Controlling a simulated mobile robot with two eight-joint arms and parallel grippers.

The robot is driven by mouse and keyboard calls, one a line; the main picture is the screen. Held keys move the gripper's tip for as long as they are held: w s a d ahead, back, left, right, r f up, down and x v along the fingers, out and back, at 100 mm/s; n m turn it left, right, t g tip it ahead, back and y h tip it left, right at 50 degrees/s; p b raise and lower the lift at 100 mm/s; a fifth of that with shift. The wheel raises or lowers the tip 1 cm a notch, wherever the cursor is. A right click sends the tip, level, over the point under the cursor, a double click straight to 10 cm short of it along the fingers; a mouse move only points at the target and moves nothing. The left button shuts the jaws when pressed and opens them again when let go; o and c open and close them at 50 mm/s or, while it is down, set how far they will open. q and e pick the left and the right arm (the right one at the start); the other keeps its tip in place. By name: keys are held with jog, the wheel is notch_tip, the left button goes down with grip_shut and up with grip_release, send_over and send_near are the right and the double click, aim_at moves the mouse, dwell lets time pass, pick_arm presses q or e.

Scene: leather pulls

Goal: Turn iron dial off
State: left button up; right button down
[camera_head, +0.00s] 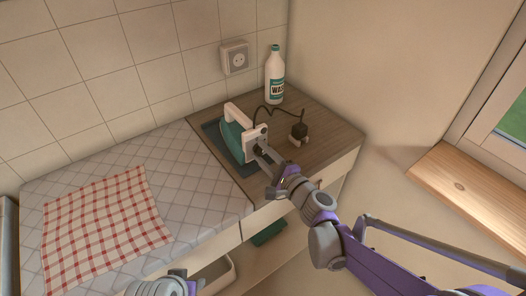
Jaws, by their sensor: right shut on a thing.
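My right gripper (262,155) is at the iron's heel, shut on the dark dial (259,156). The fingers partly hide the dial, so its setting cannot be read. My left arm shows only at the bottom edge, and its gripper fingers are not in view.
A white bottle (274,77) stands at the back. The black cord and plug (299,132) lie to the right of the iron. A wall socket (235,58) is empty. A red checked cloth (103,222) lies on the padded surface (200,187). A window sill (470,190) is at right.

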jog(key=n+p, duration=0.1)
jog(key=n, duration=0.3)
jog(key=shift+f+n, duration=0.1)
jog(key=shift+n, duration=0.3)
dwell(0.4)
jog(key=shift+c, duration=2.3)
grip_release()
jog(key=v, duration=1.1)
jog(key=shift+w, duration=0.1)
